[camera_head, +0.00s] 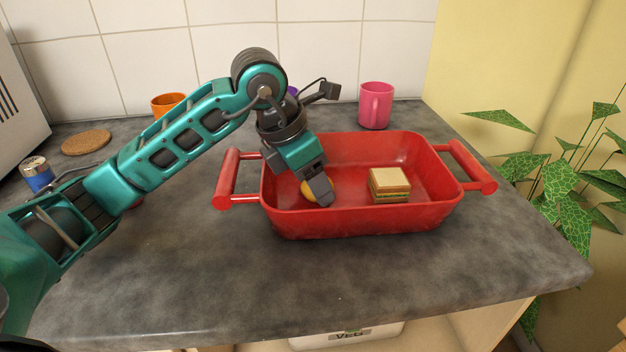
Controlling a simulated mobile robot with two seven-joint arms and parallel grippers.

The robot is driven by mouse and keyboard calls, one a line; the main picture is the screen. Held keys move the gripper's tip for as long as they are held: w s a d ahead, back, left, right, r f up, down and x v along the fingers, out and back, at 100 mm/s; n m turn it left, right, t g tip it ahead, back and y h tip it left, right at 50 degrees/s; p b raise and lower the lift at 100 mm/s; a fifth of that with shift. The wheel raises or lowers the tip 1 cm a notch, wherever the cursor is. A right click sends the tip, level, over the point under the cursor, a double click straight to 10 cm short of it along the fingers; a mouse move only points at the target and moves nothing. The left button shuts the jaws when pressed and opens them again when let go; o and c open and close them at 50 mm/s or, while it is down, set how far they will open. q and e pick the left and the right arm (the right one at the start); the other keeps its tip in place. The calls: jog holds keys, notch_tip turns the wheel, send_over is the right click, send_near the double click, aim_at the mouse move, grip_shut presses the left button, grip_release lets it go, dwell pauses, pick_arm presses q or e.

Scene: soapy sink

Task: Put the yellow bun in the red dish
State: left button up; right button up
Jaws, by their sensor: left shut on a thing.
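The yellow bun (309,191) is inside the red dish (365,219), near its left end. My left gripper (320,192) points down into the dish and is shut on the bun, hiding part of it. Whether the bun touches the dish floor is hard to tell. The red dish stands on the grey counter with a handle at each end. My right gripper does not show.
A sandwich (389,185) sits in the dish, right of the bun. A pink mug (375,106) stands behind the dish. An orange mug (167,104), a cork mat (87,143) and a blue can (37,175) are at left. The front counter is clear.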

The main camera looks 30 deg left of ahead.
pick_arm(q)
jog(key=shift+f, duration=0.1)
jog(key=o, duration=1)
jog(key=shift+a+r, duration=0.1)
jog(key=shift+r, duration=0.35)
jog(key=p+v, duration=0.1)
jog(key=v, duration=1)
jog(key=shift+s+r+p, duration=0.15)
jog(key=shift+r+p, duration=0.05)
jog(key=shift+p, duration=0.1)
